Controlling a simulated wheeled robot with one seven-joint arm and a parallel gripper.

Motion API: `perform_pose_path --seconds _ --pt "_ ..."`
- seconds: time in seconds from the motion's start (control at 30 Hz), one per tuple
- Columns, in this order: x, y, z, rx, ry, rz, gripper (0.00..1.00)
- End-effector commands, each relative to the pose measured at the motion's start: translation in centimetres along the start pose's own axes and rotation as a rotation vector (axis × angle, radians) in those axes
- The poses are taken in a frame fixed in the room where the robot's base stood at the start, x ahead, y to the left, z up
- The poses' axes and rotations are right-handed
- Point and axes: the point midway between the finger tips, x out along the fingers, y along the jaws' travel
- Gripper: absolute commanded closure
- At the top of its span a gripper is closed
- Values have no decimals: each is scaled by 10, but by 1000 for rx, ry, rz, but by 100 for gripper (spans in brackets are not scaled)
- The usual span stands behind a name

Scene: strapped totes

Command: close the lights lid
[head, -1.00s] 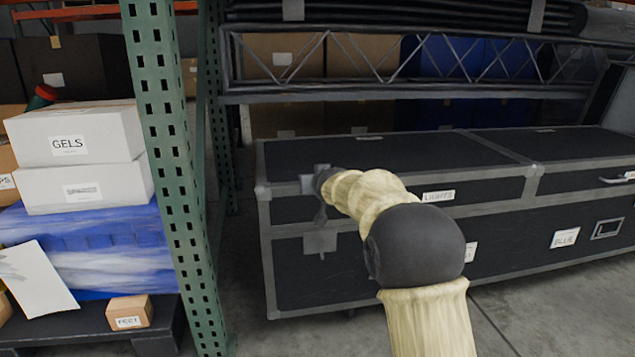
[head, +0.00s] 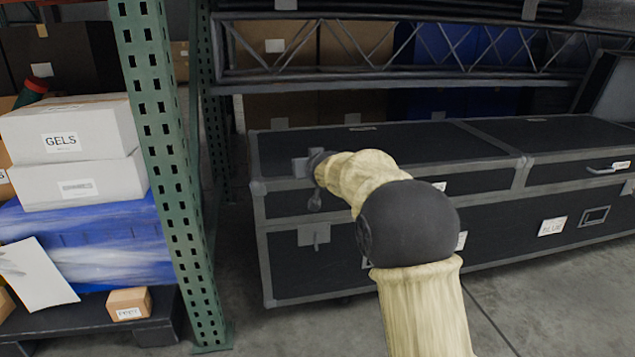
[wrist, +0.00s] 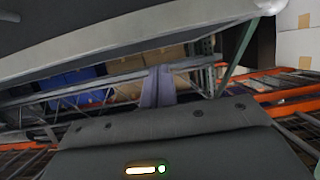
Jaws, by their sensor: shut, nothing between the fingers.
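The lights case (head: 285,275) is a long black case with grey metal edges. Its lid (head: 285,204) lies down along the body, with no clear gap at the seam. The LIGHTS label is mostly hidden behind my arm. A latch plate (head: 313,235) shows on the front left. My gripper (head: 309,170) is shut and empty at the lid's front top edge, near the left corner. I cannot tell whether it touches. In the wrist view, my fingers (wrist: 158,85) are together, and a dark panel with a pale edge (wrist: 170,42) crosses above them.
A green perforated rack post (head: 170,170) stands left of the case. White GELS boxes (head: 70,135) and a small carton (head: 128,303) are beyond it. A metal truss (head: 400,60) runs behind and above. Another black case section (head: 580,175) adjoins on the right. Floor in front is clear.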

Motion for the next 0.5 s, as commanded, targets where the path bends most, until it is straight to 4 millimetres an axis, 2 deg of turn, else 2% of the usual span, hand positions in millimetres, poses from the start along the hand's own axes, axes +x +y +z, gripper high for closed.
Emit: perform_pose_path --seconds 0.5 --pt "-51 -1 40 1 2 -1 100"
